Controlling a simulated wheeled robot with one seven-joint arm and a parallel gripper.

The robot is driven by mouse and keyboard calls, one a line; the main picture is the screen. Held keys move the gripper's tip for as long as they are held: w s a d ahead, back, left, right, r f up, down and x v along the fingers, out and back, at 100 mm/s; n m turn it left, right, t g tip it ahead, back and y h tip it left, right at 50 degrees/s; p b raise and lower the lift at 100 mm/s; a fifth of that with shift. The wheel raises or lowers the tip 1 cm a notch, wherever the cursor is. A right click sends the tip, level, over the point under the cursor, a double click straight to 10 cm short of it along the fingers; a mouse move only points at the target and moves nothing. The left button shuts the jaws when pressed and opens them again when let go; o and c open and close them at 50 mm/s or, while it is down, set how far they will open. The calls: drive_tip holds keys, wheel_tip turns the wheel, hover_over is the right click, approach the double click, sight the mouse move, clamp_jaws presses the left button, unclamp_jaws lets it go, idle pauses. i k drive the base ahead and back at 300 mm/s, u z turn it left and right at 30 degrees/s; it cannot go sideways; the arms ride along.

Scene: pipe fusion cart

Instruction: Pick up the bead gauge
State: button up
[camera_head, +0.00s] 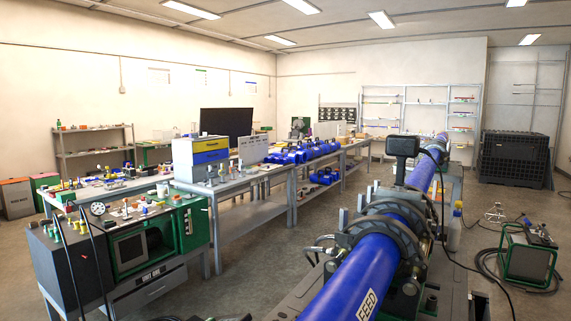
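I cannot pick out the bead gauge for certain; many small tools and fittings lie on the benches, too small to tell apart. Some stand on top of the green and black cabinet (125,250) at the front left, and more lie on the long workbench (232,187) behind it. My gripper does not show in the head view, so its place relative to these things is not visible.
A large blue pipe (345,287) lies clamped in a fusion machine (392,232) along the right foreground. A green-framed unit (527,257) with cables stands on the floor at right. Open floor (245,275) runs between the cabinet and the pipe. Black crates (513,160) stand at the back right.

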sight(241, 166)
drive_tip(key=u, duration=1.85)
drive_tip(key=i, duration=4.25)
drive_tip(key=z, duration=2.5)
drive_tip(key=i, duration=3.45)
